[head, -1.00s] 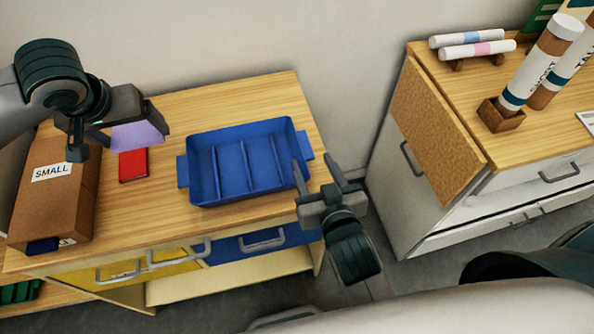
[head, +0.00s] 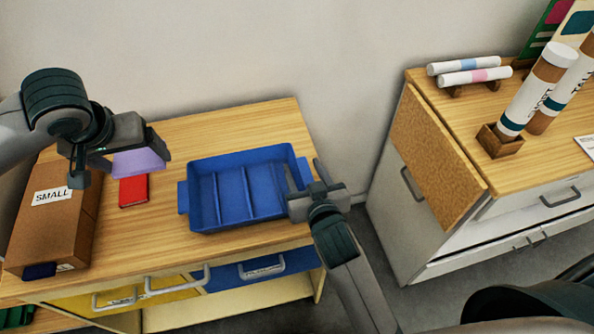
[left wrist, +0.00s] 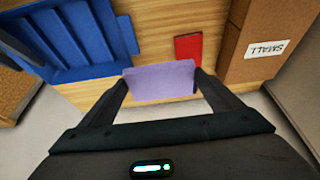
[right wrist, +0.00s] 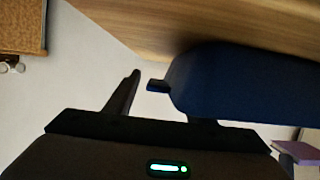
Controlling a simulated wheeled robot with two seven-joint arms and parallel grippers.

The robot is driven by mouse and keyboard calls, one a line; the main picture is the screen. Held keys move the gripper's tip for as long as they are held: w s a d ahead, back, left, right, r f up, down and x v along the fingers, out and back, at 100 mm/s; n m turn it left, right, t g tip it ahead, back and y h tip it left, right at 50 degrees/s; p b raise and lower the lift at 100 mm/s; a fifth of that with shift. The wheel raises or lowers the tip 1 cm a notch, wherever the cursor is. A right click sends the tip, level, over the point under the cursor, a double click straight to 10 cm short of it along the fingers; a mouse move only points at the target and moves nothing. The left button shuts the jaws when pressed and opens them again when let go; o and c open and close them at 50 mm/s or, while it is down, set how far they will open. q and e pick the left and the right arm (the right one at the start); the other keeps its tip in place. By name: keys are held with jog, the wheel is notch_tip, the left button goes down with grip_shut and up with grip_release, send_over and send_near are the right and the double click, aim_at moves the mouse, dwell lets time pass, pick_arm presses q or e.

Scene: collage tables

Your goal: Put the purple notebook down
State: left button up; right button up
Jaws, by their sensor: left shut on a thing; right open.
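The purple notebook (head: 138,162) is held by my left gripper (head: 125,155), above the back left of the wooden table (head: 225,120). In the left wrist view the notebook (left wrist: 160,81) sits between the two fingers of my left gripper (left wrist: 163,88), which are shut on it. It also shows at the lower right edge of the right wrist view (right wrist: 297,151). My right gripper (head: 304,178) is open and empty, at the right end of the blue tray (head: 210,222). In the right wrist view one finger is partly hidden against the tray (right wrist: 245,85).
A red notebook (head: 134,190) lies on the table beside a cardboard box (head: 60,215) marked SMALL. The blue tray has several compartments and looks empty. A second cabinet (head: 440,150) with rolled tubes stands to the right. Bare wood shows behind and in front of the tray.

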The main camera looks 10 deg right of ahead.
grip_shut()
pick_arm(q)
jog(key=shift+d+f+m+h, duration=0.25)
jog(key=shift+d+m+h, duration=0.05)
jog(key=shift+d+m, duration=0.5)
jog(key=s+d+f+m+g+h, duration=0.1)
jog(key=d+m+g+h, duration=0.3)
jog(key=d+m, duration=1.2)
jog(key=shift+s+d+f, duration=0.15)
jog(key=shift+d+f, duration=0.1)
jog(key=shift+f, duration=0.2)
